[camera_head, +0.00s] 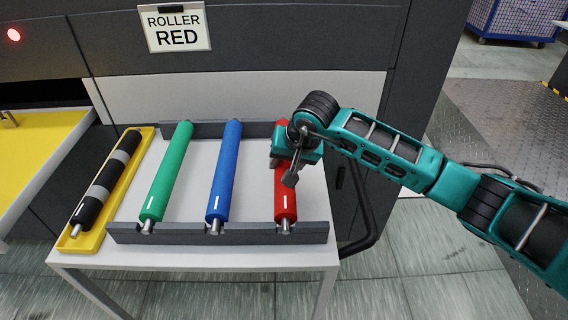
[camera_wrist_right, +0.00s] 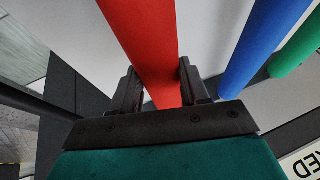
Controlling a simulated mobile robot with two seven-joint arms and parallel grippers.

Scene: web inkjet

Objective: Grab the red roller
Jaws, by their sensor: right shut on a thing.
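The red roller (camera_head: 286,198) lies at the right end of the grey rack on the white table, beside the blue roller (camera_head: 225,172) and the green roller (camera_head: 167,172). My right gripper (camera_head: 289,165) is over the upper half of the red roller and hides part of it. In the right wrist view the red roller (camera_wrist_right: 146,45) runs between the two dark fingers of my right gripper (camera_wrist_right: 160,90), which are shut on it. The roller's near metal end still sits at the front rail. My left gripper is not in view.
A black and grey roller (camera_head: 107,175) lies in a yellow tray (camera_head: 88,240) at the table's left. The grey front rail (camera_head: 218,233) crosses the table's near edge. A sign reading "ROLLER RED" (camera_head: 174,27) is on the machine behind. A black curved handle (camera_head: 366,205) stands right of the table.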

